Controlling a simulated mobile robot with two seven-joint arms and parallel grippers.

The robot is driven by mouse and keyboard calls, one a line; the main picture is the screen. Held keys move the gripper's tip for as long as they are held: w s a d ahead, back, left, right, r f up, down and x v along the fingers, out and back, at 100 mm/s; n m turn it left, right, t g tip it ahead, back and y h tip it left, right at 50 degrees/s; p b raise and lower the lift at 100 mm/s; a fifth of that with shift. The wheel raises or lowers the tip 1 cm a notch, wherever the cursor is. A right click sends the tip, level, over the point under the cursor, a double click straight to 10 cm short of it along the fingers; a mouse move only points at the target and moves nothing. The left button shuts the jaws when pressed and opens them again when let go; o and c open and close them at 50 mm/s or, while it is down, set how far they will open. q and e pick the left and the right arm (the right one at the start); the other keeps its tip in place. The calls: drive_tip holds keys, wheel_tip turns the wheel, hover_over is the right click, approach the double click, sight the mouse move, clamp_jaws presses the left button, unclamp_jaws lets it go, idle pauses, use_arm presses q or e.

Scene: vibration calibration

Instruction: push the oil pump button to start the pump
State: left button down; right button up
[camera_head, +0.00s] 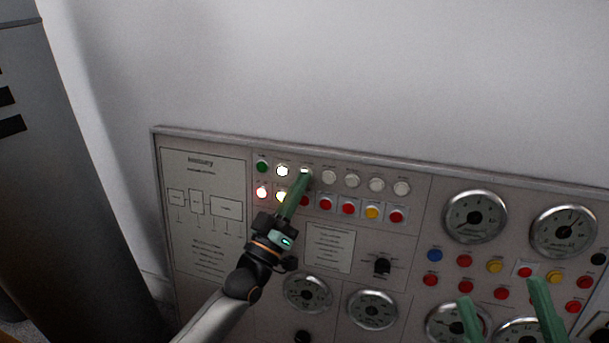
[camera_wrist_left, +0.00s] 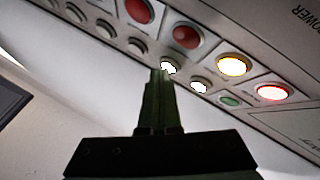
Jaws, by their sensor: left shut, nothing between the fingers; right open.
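The control panel (camera_head: 205,140) carries two rows of small buttons at its upper left. The button labels are too small to read, so I cannot tell which is the oil pump button. My left gripper (camera_head: 305,177) is shut and empty, with its green fingertips at the third button of the top row (camera_head: 305,171). In the left wrist view the fingertips (camera_wrist_left: 160,72) overlap the edge of this lit white button (camera_wrist_left: 169,68); I cannot tell whether they touch it. My right gripper (camera_head: 501,291) is open and empty, low in front of the panel's right part.
Beside that button, another lit white button (camera_head: 282,170) and a green button (camera_head: 262,166) sit to the left. Below are a lit red button (camera_head: 262,192) and a lit yellow one. Round gauges (camera_head: 475,217) and more buttons fill the right. A dark grey cabinet (camera_head: 75,200) stands left.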

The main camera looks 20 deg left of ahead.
idle(0.4)
use_arm(q)
drive_tip(key=shift+s+r+p, duration=0.1)
drive_tip(key=shift+s+p, duration=0.6)
drive_tip(key=s+p, duration=0.2)
drive_tip(key=s+r+p, duration=0.1)
drive_tip(key=s, duration=0.2)
drive_tip(key=shift+a+p, duration=0.1)
drive_tip(key=shift+p, duration=0.3)
